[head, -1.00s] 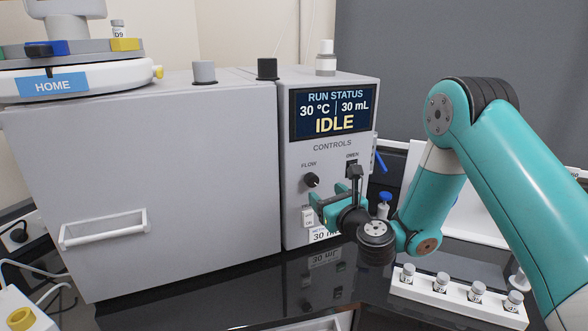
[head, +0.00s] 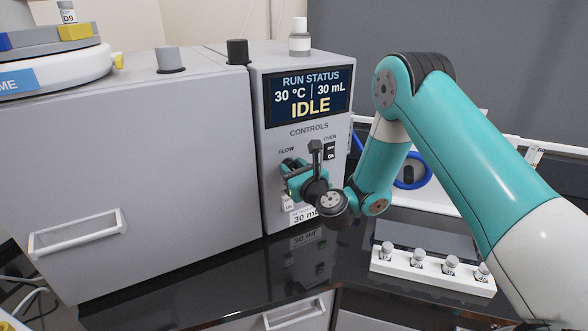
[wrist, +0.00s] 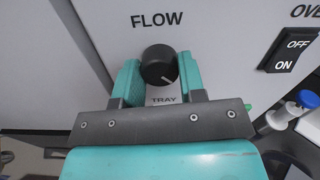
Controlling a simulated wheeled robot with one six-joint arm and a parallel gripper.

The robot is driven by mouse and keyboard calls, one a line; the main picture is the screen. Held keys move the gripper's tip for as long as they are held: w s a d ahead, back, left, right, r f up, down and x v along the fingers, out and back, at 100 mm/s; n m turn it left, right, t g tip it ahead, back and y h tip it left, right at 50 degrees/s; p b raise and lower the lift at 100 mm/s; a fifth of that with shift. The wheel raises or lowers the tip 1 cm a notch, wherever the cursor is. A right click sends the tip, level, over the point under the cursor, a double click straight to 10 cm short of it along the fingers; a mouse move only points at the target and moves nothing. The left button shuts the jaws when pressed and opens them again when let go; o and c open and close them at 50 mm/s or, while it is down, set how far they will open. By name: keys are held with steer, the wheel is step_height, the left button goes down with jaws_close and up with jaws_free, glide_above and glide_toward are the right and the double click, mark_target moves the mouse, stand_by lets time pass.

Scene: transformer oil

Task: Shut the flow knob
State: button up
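The flow knob (wrist: 160,66) is a round black dial under the word FLOW in the wrist view. Its white mark points to the lower right. My gripper (wrist: 159,75) has one teal finger on each side of the knob, close to its rim. I cannot tell whether the fingers press on it or stand just clear. In the head view my gripper (head: 290,168) is at the control panel below the FLOW label and hides the knob.
The OVEN switch (wrist: 290,50) is right of the knob. The display (head: 308,97) above reads IDLE, 30 °C and 30 mL. A white rack (head: 432,272) of several small vials stands on the dark bench to the right. A blue hose (head: 412,184) lies behind my arm.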

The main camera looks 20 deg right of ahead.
steer(key=shift+n, duration=0.4)
steer(key=n+b, duration=0.1)
steer(key=n, duration=0.2)
steer(key=shift+f, duration=0.1)
steer(key=n, duration=0.3)
steer(key=shift+n+b, duration=0.3)
steer(key=shift+b, duration=0.05)
steer(key=n+b, duration=0.1)
steer(key=n, duration=0.3)
steer(key=shift+n, duration=0.3)
steer(key=n+b, duration=0.1)
steer(key=n, duration=0.2)
steer(key=shift+n, duration=0.3)
steer(key=shift+s+f+n+b, duration=0.1)
steer(key=shift+n+b, duration=3.1)
steer(key=shift+n, duration=2.4)
